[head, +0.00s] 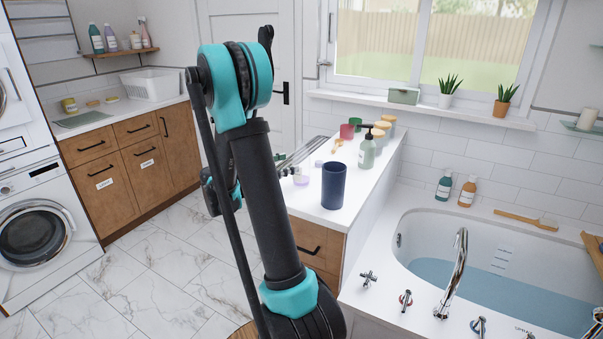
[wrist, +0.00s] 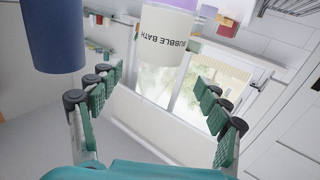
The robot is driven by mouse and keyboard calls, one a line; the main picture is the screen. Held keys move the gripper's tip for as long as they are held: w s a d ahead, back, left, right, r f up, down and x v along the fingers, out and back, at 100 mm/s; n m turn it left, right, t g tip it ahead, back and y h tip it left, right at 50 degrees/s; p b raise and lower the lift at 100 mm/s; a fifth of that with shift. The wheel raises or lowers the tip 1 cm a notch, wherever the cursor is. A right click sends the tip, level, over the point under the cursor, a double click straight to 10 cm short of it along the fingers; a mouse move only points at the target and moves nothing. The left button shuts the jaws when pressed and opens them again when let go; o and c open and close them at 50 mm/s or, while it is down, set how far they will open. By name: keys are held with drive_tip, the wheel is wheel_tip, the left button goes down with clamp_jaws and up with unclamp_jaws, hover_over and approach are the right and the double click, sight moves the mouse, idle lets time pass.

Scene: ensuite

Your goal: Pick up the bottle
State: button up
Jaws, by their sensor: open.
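In the wrist view a white bottle (wrist: 163,38) with upside-down "BUBBLE BATH" lettering and a purple part at the top edge hangs into the upper middle of the picture. My gripper (wrist: 159,77) is open and empty, its green-padded fingers spread to either side below the bottle in the picture. The bottle appears ahead of the fingertips, and I see no contact. In the head view my gripper is mostly hidden behind my arm. A small lavender item (head: 301,180) shows on the counter there, partly hidden; I cannot tell if it is the same bottle.
A dark blue cup (head: 333,186) stands close by on the white counter (head: 312,208); it also shows in the wrist view (wrist: 54,36). A green pump bottle (head: 367,152) and several jars stand farther back. The bathtub (head: 410,222) is to the right.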

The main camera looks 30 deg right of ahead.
sight(294, 161)
drive_tip(key=shift+s+d+r, duration=0.1)
drive_tip(key=shift+s+d, duration=0.05)
drive_tip(key=shift+d, duration=1.25)
drive_tip(key=shift+s+d+r, duration=0.1)
drive_tip(key=shift+s+d, duration=0.05)
drive_tip(key=shift+d, duration=1.25)
drive_tip(key=shift+c, duration=0.5)
drive_tip(key=c, duration=1.3)
